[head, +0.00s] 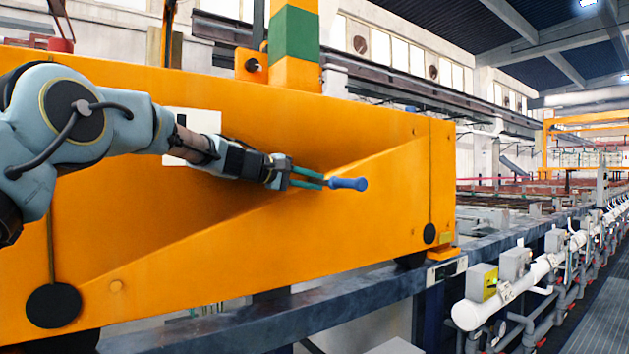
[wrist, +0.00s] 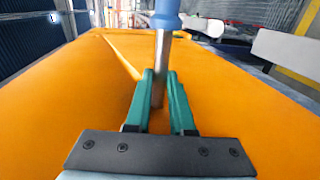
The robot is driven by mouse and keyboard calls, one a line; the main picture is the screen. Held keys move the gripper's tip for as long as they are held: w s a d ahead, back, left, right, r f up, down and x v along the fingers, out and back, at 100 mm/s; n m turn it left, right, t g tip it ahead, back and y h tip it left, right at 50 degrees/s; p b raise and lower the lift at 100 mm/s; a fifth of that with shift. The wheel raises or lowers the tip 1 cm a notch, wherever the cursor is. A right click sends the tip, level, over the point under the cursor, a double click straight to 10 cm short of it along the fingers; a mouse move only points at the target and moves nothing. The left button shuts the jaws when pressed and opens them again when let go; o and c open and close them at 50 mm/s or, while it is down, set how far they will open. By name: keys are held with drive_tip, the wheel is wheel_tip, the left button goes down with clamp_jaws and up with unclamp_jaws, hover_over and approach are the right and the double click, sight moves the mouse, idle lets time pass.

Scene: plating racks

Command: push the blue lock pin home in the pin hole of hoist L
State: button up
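My gripper (head: 326,183) has teal fingers and reaches right across the front of a large orange hoist body (head: 370,130). In the wrist view, the two fingertips (wrist: 159,76) close on the grey shaft of the blue lock pin (wrist: 166,14). Its blue handle is beyond the fingertips, and the shaft's other end lies between the fingers. In the head view, the blue handle (head: 348,184) points right in front of the orange face. I cannot make out the pin hole for certain, nor any label naming hoist L.
A green and orange post (head: 294,40) rises behind the orange body, beside an orange bracket (head: 250,66) with a dark round spot. Dark discs (head: 53,305) sit on the orange face. A grey rail (head: 370,295) runs below. White pipes and boxes (head: 482,282) line the right side.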

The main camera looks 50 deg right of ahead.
drive_tip(key=o, duration=0.5)
drive_tip(key=shift+w+r, duration=0.1)
drive_tip(key=shift+o, duration=0.2)
drive_tip(key=b+v, duration=0.5)
drive_tip(key=v, duration=0.5)
drive_tip(key=shift+a, duration=0.4)
drive_tip(key=shift+w, duration=0.15)
drive_tip(key=shift+c, duration=0.3)
